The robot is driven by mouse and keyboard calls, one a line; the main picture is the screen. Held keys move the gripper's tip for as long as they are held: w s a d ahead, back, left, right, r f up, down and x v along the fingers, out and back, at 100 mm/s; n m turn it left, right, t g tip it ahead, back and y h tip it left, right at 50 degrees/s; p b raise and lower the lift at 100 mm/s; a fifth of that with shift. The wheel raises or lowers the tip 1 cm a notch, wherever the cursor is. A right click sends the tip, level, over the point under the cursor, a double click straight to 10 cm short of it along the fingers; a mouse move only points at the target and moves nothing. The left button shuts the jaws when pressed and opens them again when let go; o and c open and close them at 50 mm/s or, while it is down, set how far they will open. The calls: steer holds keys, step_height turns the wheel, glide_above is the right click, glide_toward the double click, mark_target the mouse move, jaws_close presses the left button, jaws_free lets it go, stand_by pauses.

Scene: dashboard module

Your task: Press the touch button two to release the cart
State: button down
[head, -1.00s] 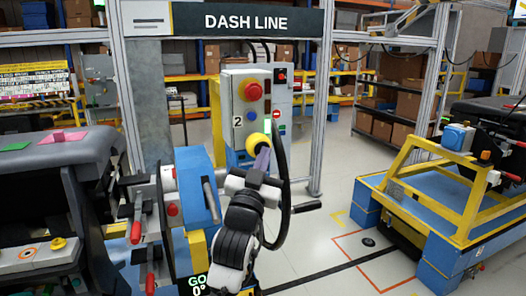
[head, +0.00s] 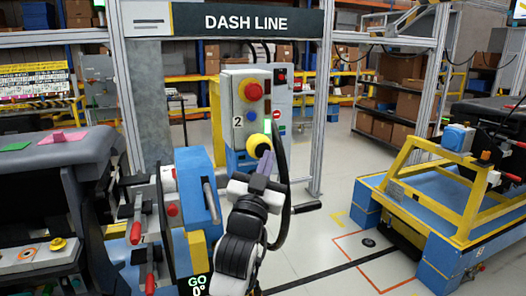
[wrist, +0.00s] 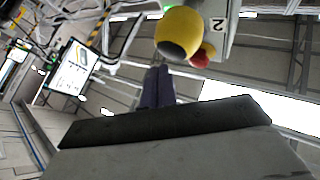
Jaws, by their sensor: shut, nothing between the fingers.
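Touch button two looks to be the yellow dome (head: 257,144) on the lower front of the grey control box (head: 238,100), below the "2" label. In the wrist view the yellow dome (wrist: 180,34) is large at top centre, the label (wrist: 218,25) beside it. My gripper (head: 267,160) is shut and empty, its purple-grey fingers right at the dome. In the wrist view the fingertips (wrist: 158,72) end just below the dome; I cannot tell whether they touch it. A blue and yellow cart (head: 412,205) stands on the right; which cart the button controls is not shown.
A red knob (head: 253,91) on yellow and a blue button (head: 252,116) sit higher on the box. A black hose (head: 283,190) hangs close to my arm. A dark dashboard (head: 60,160) and blue fixture (head: 197,195) stand left. Floor between box and cart is mostly open.

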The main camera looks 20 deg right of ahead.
steer(key=s, duration=0.4)
steer(key=shift+s, duration=0.4)
stand_by(0.4)
